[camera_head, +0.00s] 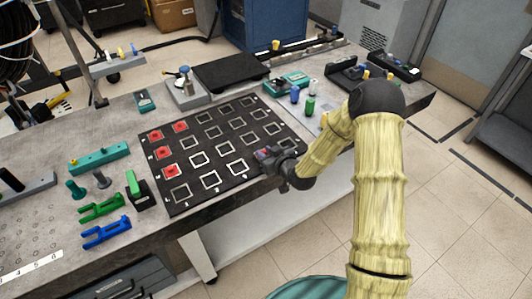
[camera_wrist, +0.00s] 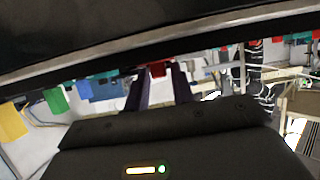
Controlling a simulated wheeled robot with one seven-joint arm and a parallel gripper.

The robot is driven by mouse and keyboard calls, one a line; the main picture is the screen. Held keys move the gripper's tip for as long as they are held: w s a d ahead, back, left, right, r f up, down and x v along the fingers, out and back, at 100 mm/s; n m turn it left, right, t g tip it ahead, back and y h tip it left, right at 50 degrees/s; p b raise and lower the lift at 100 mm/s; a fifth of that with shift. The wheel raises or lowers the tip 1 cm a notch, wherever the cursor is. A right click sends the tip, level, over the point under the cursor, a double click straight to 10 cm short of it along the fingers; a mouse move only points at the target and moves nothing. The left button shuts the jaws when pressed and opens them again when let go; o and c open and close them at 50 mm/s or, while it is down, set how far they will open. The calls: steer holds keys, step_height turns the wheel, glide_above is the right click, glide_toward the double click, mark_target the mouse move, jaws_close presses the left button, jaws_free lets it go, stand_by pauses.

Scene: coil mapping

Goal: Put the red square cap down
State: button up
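The black board (camera_head: 215,160) lies on the grey workbench and carries rows of white square outlines. Several red square caps sit in outlines at its left side, one of them at the upper left (camera_head: 155,135). My gripper (camera_head: 266,154) is at the board's front right part, low over or close to its surface. A small red piece shows at its fingertips in the head view. In the wrist view the red square cap (camera_wrist: 157,68) sits between the two dark fingers (camera_wrist: 158,85). My gripper hides the outlines beneath it, and I cannot tell whether the cap touches the board.
Green and blue clips (camera_head: 105,232) and a teal block (camera_head: 98,157) lie left of the board. A black flat plate (camera_head: 230,72) stands behind it. Small blue and green pegs (camera_head: 310,106) stand at its back right. Several outlines in the board's middle are empty.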

steer(key=shift+o, duration=0.9)
steer(key=shift+r+p, duration=0.1)
steer(key=shift+p, duration=0.25)
steer(key=r+v, duration=0.1)
steer(key=v, duration=1.4)
steer(key=shift+w, duration=0.2)
steer(key=p, duration=0.3)
steer(key=shift+s+d+r, duration=0.15)
steer(key=shift+d+r, duration=0.05)
steer(key=shift+d, duration=0.1)
steer(key=p, duration=0.4)
steer(key=shift+s+d+r+p, duration=0.15)
steer(key=shift+s+d+p, duration=0.15)
steer(key=shift+s, duration=0.1)
